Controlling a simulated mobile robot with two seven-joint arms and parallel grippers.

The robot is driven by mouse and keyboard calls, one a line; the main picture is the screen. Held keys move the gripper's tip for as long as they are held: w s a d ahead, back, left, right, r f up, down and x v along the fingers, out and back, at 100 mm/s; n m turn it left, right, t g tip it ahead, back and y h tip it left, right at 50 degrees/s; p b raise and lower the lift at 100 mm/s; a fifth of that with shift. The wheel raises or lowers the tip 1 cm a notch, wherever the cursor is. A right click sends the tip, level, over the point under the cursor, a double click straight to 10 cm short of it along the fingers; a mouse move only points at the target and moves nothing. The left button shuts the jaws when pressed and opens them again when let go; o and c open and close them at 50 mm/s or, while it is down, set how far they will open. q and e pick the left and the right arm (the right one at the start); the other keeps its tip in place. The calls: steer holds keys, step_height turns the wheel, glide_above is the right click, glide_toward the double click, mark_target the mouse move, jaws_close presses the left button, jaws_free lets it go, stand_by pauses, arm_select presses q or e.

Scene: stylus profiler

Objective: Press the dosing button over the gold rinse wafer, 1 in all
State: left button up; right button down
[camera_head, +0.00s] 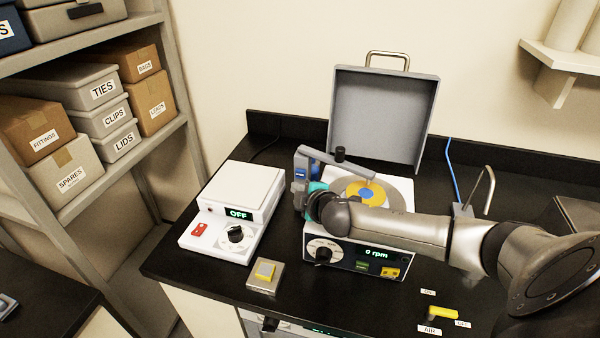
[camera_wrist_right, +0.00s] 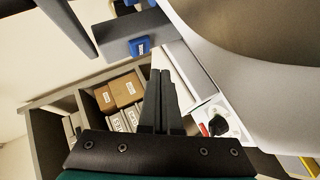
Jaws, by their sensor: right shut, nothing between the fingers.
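The gold wafer (camera_head: 355,189) lies on the round plate of the spinner, with a blue round patch at its middle. A blue labelled block (camera_head: 300,174) sits at the arm's post end; a blue labelled block also shows in the right wrist view (camera_wrist_right: 140,46). My right gripper (camera_head: 314,196) is beside the post, at the spinner's left, its fingers mostly hidden. In the wrist view its fingers (camera_wrist_right: 161,75) are together and empty, apart from the blue block. My left gripper is not seen.
The spinner's front panel (camera_head: 350,259) reads 0 rpm; its grey lid (camera_head: 384,115) stands open behind. A white unit (camera_head: 240,190) reading OFF stands left. My right arm crosses the spinner's front right.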

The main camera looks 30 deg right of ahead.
steer(key=shift+s+a+p, duration=0.45)
steer(key=shift+s+a, duration=0.55)
steer(key=shift+a, duration=0.1)
stand_by(0.6)
